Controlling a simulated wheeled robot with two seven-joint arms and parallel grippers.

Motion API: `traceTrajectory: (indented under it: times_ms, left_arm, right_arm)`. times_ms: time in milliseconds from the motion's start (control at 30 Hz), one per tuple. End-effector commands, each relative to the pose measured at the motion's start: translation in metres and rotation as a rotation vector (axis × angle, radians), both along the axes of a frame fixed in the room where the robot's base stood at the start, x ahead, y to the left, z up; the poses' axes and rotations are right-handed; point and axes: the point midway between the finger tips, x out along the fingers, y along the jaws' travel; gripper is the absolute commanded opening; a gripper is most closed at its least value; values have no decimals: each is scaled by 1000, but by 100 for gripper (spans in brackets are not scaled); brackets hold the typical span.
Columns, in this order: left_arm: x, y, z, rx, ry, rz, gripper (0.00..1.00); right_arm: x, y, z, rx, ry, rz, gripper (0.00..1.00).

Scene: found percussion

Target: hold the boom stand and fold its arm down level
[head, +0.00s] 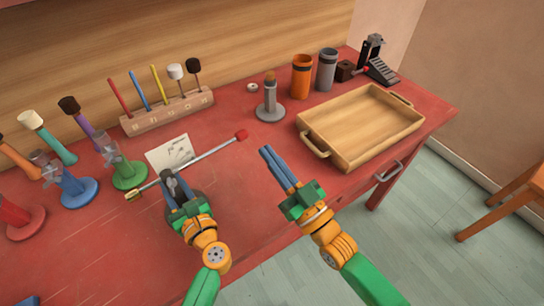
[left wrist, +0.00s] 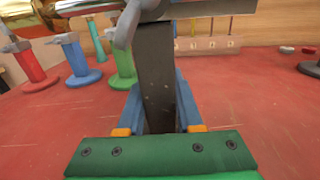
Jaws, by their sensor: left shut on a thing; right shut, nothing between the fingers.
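The boom stand has a dark upright post (left wrist: 155,75) and a silver arm (head: 212,153) with a red tip (head: 241,136) at the right and a brass end (head: 132,195) at the left. My left gripper (head: 174,184) is shut on the post, below the arm's joint; its blue fingers flank the post in the left wrist view (left wrist: 158,105). The arm looks close to level, though its exact tilt is hard to judge. The stand's base is mostly hidden by the left gripper.
Red, blue and green stands (head: 128,174) with mallets are at the left. A wooden rack (head: 167,112) and a white card (head: 170,153) lie behind the arm. A grey stand (head: 270,108) and a wooden tray (head: 345,155) are at the right. The table's front edge is near my arms.

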Motion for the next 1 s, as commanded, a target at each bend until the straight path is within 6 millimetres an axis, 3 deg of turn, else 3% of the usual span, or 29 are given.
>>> traceTrajectory:
  times_ms: [300, 333, 433, 467, 767, 867, 1000]
  left_arm:
    - [0, 0, 1, 1, -1, 0, 0]
    - [0, 0, 1, 1, -1, 0, 40]
    - [0, 0, 1, 1, -1, 0, 67]
    - [0, 0, 1, 1, -1, 0, 70]
    - [-2, -2, 0, 1, 1, -1, 70]
    - [-16, -11, -1, -1, 3, -3, 70]
    - [-50, -33, -1, -3, 4, -2, 70]
  right_arm:
    - [-6, -4, -2, 1, -2, 0, 0]
    - [-6, -4, -2, 1, -2, 0, 0]
    - [-6, -4, -2, 1, -2, 0, 0]
    - [-6, -4, -2, 1, -2, 0, 0]
    - [-6, -4, -2, 1, -1, 0, 0]
    - [-6, -4, -2, 1, -1, 0, 0]
    - [-6, -4, -2, 1, -1, 0, 0]
